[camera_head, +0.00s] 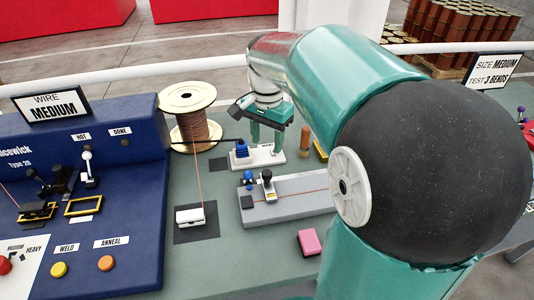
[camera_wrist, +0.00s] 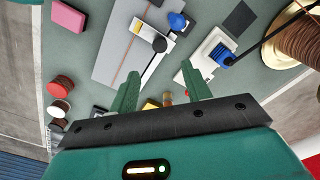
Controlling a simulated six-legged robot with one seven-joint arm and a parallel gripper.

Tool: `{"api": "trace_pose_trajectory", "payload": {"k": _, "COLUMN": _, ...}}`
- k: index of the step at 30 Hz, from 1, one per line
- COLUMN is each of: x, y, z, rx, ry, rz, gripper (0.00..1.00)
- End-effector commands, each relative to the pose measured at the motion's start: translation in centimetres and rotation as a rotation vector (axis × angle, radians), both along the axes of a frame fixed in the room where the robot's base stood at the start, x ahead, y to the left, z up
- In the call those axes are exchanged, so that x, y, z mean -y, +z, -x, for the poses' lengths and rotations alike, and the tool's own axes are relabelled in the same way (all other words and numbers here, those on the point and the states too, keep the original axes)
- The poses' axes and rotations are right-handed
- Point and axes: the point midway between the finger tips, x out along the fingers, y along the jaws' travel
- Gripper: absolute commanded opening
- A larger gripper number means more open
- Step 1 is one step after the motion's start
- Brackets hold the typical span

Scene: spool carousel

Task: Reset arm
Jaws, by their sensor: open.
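My gripper (camera_head: 266,148) is at the end of my green arm, over the back middle of the grey-green bench (camera_head: 190,265). Its two green fingers point down and stand apart, with nothing between them. In the wrist view my gripper (camera_wrist: 158,75) shows both fingers spread. It is just above or behind a white base with a blue knob (camera_head: 242,149); I cannot tell if they touch. My upper arm hides much of the bench's right side.
A copper wire spool (camera_head: 196,132) stands left of my gripper. In front are a grey track (camera_head: 300,203) with a black-knobbed clamp, a white block (camera_head: 190,217) and a pink block (camera_head: 309,242). A blue machine (camera_head: 120,215) fills the left. A white rail (camera_head: 130,70) runs behind.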

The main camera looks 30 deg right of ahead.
Motion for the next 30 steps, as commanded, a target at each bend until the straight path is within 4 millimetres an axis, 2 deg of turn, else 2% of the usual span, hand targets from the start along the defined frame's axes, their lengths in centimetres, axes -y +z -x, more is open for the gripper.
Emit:
{"api": "trace_pose_trajectory", "payload": {"k": 3, "x": 0.0, "y": 1.2, "z": 0.0, "rx": 0.001, "ry": 0.000, "rz": 0.000, "gripper": 0.48}}
{"api": "trace_pose_trajectory", "payload": {"k": 6, "x": 0.0, "y": 1.6, "z": 0.0, "rx": 0.001, "ry": 0.000, "rz": 0.000, "gripper": 0.48}}
{"api": "trace_pose_trajectory", "payload": {"k": 22, "x": -0.2, "y": 1.7, "z": 0.2, "rx": 0.006, "ry": 0.011, "rz": 0.002, "gripper": 0.48}}
{"api": "trace_pose_trajectory", "payload": {"k": 26, "x": -1.6, "y": 2.3, "z": 1.4, "rx": 0.044, "ry": 0.098, "rz": 0.017, "gripper": 0.48}}
{"api": "trace_pose_trajectory", "payload": {"k": 30, "x": -4.1, "y": 3.0, "z": 4.1, "rx": 0.126, "ry": 0.285, "rz": 0.053, "gripper": 0.48}}
